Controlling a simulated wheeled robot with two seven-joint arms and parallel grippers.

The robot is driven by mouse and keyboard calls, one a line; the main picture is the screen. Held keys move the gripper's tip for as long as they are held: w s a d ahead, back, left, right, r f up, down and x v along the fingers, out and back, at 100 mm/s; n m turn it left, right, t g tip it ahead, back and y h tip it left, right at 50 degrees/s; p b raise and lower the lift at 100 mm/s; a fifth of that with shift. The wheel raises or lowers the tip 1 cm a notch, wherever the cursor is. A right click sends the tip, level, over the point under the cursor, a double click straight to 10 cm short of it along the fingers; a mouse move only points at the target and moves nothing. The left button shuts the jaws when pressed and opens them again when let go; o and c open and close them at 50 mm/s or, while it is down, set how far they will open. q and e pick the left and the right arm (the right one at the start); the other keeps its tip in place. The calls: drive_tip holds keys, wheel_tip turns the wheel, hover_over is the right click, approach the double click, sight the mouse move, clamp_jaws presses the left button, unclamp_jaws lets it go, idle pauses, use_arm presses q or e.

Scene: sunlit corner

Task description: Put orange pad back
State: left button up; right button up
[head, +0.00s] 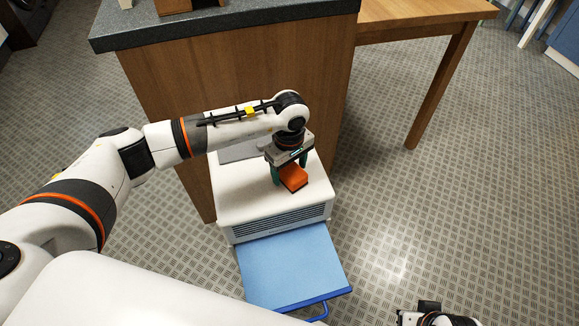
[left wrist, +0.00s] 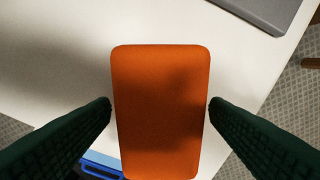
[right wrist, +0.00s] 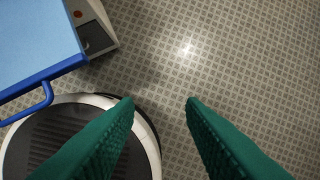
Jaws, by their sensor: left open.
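The orange pad (head: 294,178) lies on top of the white cabinet (head: 240,197). In the left wrist view the pad (left wrist: 161,110) is a rounded rectangle between the two green fingers. My left gripper (head: 290,177) is open, pointing down over the pad, with one finger on each side. My right gripper (right wrist: 160,102) is open and empty over the floor; in the head view only part of that arm shows at the bottom right.
A blue drawer or tray (head: 293,268) with a blue handle extends from the cabinet's front. A grey flat item (head: 238,151) lies at the cabinet's back. A wooden counter with a grey top (head: 230,25) stands behind, and a wooden table (head: 420,12) at right. The patterned floor (head: 430,200) at right is clear.

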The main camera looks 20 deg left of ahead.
sight(289, 169)
use_arm(q)
wheel_tip(289, 169, up, 12)
drive_tip(key=p, duration=0.1)
use_arm(e)
wheel_tip(289, 169, down, 6)
drive_tip(key=shift+w, duration=0.2)
use_arm(q)
drive_tip(key=shift+s, duration=0.1)
use_arm(e)
drive_tip(key=shift+s+a, duration=0.1)
